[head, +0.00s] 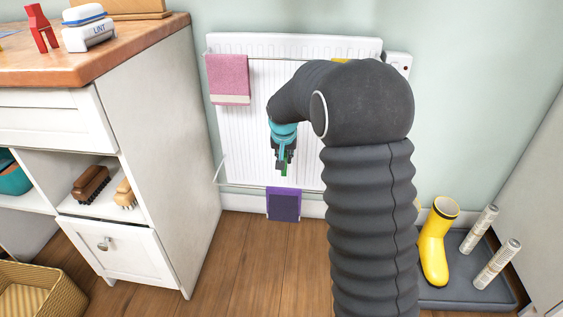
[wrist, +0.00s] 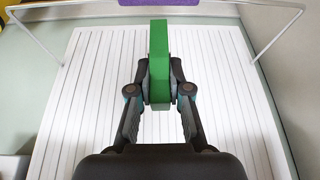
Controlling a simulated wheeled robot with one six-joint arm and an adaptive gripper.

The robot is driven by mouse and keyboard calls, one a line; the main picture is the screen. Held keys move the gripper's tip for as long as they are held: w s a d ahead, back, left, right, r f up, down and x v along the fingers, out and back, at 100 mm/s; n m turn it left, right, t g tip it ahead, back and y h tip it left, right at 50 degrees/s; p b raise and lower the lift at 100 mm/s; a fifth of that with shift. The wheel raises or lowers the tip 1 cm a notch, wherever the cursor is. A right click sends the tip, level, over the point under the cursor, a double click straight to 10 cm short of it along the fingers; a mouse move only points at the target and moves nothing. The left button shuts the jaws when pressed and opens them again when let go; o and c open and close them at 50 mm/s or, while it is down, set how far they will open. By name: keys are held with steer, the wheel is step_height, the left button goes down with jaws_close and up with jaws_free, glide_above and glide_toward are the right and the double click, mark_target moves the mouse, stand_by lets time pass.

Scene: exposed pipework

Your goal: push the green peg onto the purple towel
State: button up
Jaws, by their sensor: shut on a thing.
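The green peg (wrist: 159,62) is held between the two fingers of my gripper (wrist: 159,90) in the wrist view. In the head view my gripper (head: 283,160) is in front of the white radiator, and a small bit of the green peg (head: 284,170) shows at its tips. The purple towel (head: 284,205) hangs on the low rail, just below my gripper. Its edge shows at the top of the wrist view (wrist: 158,2), beyond the peg and apart from it. The peg's far side is hidden.
The radiator (head: 240,125) has a rail around it, with a pink towel (head: 229,78) hanging at upper left. A white cabinet (head: 165,150) stands at left. A yellow boot (head: 434,245) stands on a grey tray (head: 460,295) at right. My arm hides part of the radiator.

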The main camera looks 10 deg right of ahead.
steer(key=shift+w+r+m, duration=0.3)
steer(key=shift+w+r, duration=0.2)
steer(key=shift+r, duration=0.25)
steer(key=shift+s, duration=0.1)
steer(key=shift+f+b, duration=0.2)
steer(key=shift+b, duration=0.2)
steer(key=b, duration=0.5)
glide_above(284, 189)
steer(key=shift+f, duration=3.6)
steer(key=shift+f+b, duration=0.5)
steer(key=shift+f, duration=0.55)
steer(key=shift+f, duration=1.55)
steer(key=o, duration=0.9)
steer(key=shift+r, duration=0.1)
